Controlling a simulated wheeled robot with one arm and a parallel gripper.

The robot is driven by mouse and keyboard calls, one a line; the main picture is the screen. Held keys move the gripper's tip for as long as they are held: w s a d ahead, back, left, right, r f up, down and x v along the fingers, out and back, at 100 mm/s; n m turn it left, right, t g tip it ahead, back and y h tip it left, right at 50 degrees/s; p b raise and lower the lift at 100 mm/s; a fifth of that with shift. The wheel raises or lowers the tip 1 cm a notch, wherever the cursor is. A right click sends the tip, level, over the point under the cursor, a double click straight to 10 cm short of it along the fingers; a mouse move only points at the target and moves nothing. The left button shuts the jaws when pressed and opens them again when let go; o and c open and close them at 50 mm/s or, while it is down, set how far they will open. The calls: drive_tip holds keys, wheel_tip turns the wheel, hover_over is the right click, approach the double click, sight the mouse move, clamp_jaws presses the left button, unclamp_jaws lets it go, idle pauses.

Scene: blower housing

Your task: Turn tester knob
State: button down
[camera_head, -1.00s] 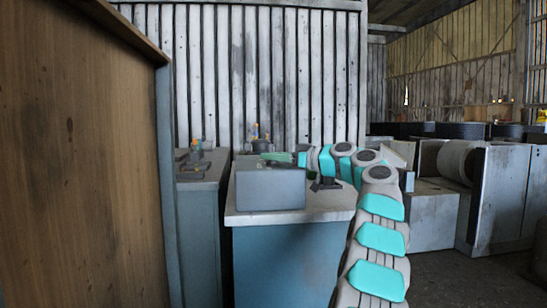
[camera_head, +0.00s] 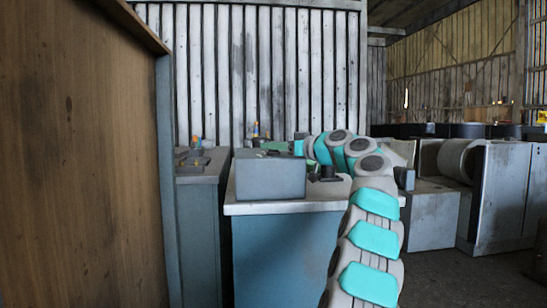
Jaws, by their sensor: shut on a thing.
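My arm rises from the lower right, bends above the right side of the worktop and reaches left behind a grey box. The fingers of my gripper cannot be made out; the far end of the arm is lost behind the box. The grey box (camera_head: 270,178) stands on the worktop with its plain side toward me. I cannot tell whether it is the tester. The tester knob cannot be made out. A small dark object (camera_head: 325,172) stands on the worktop right of the box, below my arm.
The pale worktop (camera_head: 285,208) sits on a blue cabinet (camera_head: 285,255). A narrower blue cabinet (camera_head: 198,240) with small items stands left. A tall brown wooden panel (camera_head: 80,160) closes the left side. Grey machines (camera_head: 500,195) stand right, with open floor before them.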

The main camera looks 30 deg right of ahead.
drive_tip(key=shift+f+m+t+h+b, duration=0.2)
drive_tip(key=shift+m+t+h+b, duration=0.2)
drive_tip(key=shift+m+h+b, duration=1.15)
drive_tip(key=shift+r+m+h+b, duration=0.15)
drive_tip(key=shift+m+h+b, duration=0.4)
drive_tip(key=shift+h+b, duration=1.05)
drive_tip(key=shift+h, duration=0.25)
drive_tip(key=c, duration=0.5)
unclamp_jaws()
drive_tip(key=shift+s, duration=0.1)
drive_tip(key=s, duration=0.3)
drive_tip(key=s+b, duration=0.1)
drive_tip(key=s, duration=0.3)
drive_tip(key=shift+s+a, duration=0.2)
drive_tip(key=shift+s, duration=0.1)
